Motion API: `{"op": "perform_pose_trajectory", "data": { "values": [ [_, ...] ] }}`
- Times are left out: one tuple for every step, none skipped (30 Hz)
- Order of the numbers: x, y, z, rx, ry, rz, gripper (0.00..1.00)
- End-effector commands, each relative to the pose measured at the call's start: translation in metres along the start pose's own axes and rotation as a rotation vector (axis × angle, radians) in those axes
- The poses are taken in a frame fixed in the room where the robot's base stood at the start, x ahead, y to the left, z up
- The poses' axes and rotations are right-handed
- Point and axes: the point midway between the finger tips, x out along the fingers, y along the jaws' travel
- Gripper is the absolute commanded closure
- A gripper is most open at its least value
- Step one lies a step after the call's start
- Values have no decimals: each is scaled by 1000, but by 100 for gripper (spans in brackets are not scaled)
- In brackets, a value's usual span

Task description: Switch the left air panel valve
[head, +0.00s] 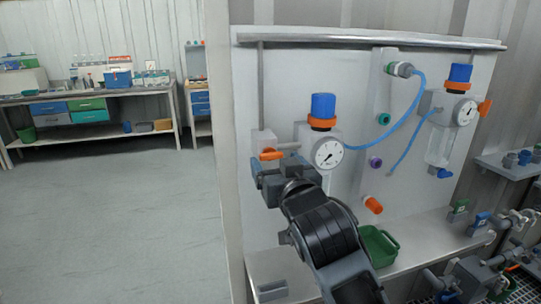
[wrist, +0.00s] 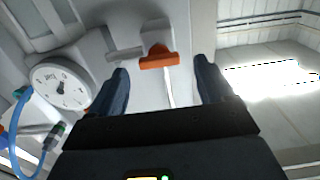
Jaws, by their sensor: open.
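The left air panel valve has an orange handle (head: 271,155) on a grey block on the left of the white panel. In the wrist view the orange handle (wrist: 159,58) lies roughly crosswise, between and beyond my fingertips. My gripper (wrist: 162,75) is open, with one dark blue finger to each side of the handle and a gap to both. In the head view my gripper (head: 262,172) is just below and in front of the valve, partly hidden by my wrist.
A round gauge (head: 328,154) with a blue-capped regulator (head: 323,107) is close right of the valve; the gauge (wrist: 62,84) is near my left finger in the wrist view. A blue hose (head: 403,122) crosses the panel. A green bin (head: 378,246) stands on the shelf below.

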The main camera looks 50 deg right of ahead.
Motion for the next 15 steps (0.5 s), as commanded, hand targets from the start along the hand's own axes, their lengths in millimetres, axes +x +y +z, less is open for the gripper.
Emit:
{"op": "perform_pose_trajectory", "data": {
  "values": [
    [8,1,-2,0,1,2,19],
    [12,1,-2,0,2,2,19],
    [17,0,-2,0,1,1,19],
    [20,0,-1,0,1,1,19],
    [23,0,-1,0,0,1,19],
    [26,0,-1,0,0,0,19],
    [28,0,-1,0,0,0,19],
    [30,0,-1,0,0,0,19],
    [31,0,-1,0,1,-1,19],
    [32,0,0,0,1,-1,19],
    [32,0,0,0,0,-1,19],
    [33,0,0,0,0,-1,19],
    [33,0,0,0,0,-1,19],
    [33,0,0,0,0,-1,19],
    [33,0,0,0,0,-1,19]
  ]
}}
